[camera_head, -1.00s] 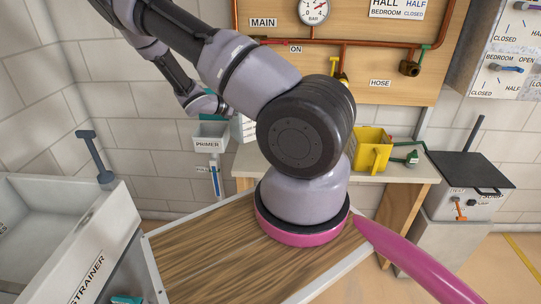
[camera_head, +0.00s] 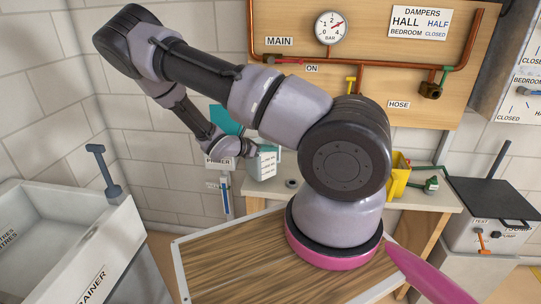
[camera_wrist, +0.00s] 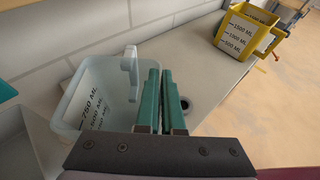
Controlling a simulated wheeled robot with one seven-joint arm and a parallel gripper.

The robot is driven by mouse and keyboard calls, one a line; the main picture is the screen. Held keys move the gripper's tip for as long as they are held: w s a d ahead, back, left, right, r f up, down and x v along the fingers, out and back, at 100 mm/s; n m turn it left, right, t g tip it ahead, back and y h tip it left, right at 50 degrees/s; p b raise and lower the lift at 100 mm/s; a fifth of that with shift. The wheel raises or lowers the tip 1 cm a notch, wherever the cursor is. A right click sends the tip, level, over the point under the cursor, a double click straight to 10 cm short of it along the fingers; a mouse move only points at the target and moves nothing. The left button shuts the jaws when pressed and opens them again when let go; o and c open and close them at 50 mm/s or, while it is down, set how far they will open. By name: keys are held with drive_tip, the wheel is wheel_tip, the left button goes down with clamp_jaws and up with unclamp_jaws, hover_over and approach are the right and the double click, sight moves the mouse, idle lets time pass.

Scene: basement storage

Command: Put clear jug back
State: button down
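The clear jug (camera_wrist: 92,92) is pale, see-through and marked 750 ML. It stands upright on the worktop by the wall, left of my gripper in the wrist view. Its handle (camera_wrist: 131,68) is just left of my left finger, and I see no part of the jug between the fingers. My gripper (camera_wrist: 162,75) has two green fingers nearly together with only a narrow dark gap, and looks empty. I cannot tell whether the left finger touches the handle. In the head view the jug (camera_head: 264,163) is at my arm's end, partly hidden.
A yellow jug (camera_wrist: 245,32) stands further along the worktop (camera_wrist: 207,62). A small dark ring (camera_head: 292,183) lies near the clear jug. A teal object (camera_head: 226,119) is behind my wrist by the wall. A sink (camera_head: 55,235) stands at left and a pipe board (camera_head: 300,85) hangs above.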

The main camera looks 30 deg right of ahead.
drive_tip(key=shift+f, duration=1.15)
drive_tip(key=shift+f, duration=0.15)
drive_tip(key=c, duration=1.1)
unclamp_jaws()
drive_tip(key=shift+o, duration=0.2)
